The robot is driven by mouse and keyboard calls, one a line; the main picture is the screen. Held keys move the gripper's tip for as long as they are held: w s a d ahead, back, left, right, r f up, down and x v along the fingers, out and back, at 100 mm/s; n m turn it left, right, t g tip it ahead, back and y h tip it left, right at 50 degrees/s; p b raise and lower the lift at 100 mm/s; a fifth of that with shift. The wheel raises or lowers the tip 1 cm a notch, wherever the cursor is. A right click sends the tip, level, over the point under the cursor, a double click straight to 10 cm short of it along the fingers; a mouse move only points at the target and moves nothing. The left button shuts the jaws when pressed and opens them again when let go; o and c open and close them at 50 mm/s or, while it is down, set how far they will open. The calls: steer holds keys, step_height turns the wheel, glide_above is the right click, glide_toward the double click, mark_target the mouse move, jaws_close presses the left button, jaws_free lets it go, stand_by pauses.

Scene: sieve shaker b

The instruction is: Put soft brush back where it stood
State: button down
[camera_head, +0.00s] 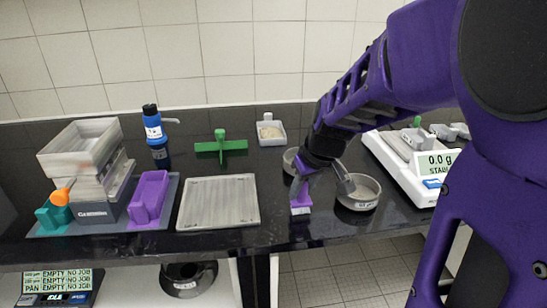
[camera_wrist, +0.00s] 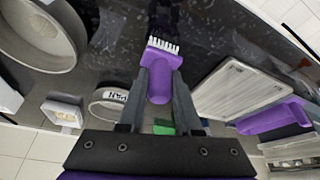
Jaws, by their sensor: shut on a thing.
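A purple brush with pale bristles, which I take as the soft brush (camera_head: 300,200), is in my gripper (camera_head: 302,178). It hangs bristles-down near the bench's front edge, between the grey square tray and a round pan. In the wrist view the two fingers of my gripper (camera_wrist: 159,80) close on the sides of the purple brush body (camera_wrist: 158,64). I cannot tell whether the bristles touch the bench. A purple block-shaped holder (camera_head: 150,197) stands on a grey mat at the left; it also shows in the wrist view (camera_wrist: 272,119).
A grey square tray (camera_head: 218,203) lies left of the brush. Round pans (camera_head: 358,194) stand right of it, with a white balance (camera_head: 397,165) beyond. A sieve stack (camera_head: 82,150), blue bottle (camera_head: 155,135) and green cross-shaped thing (camera_head: 220,147) stand further left and back.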

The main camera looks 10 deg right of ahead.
steer(key=shift+f, duration=0.1)
steer(key=c, duration=0.6)
jaws_free()
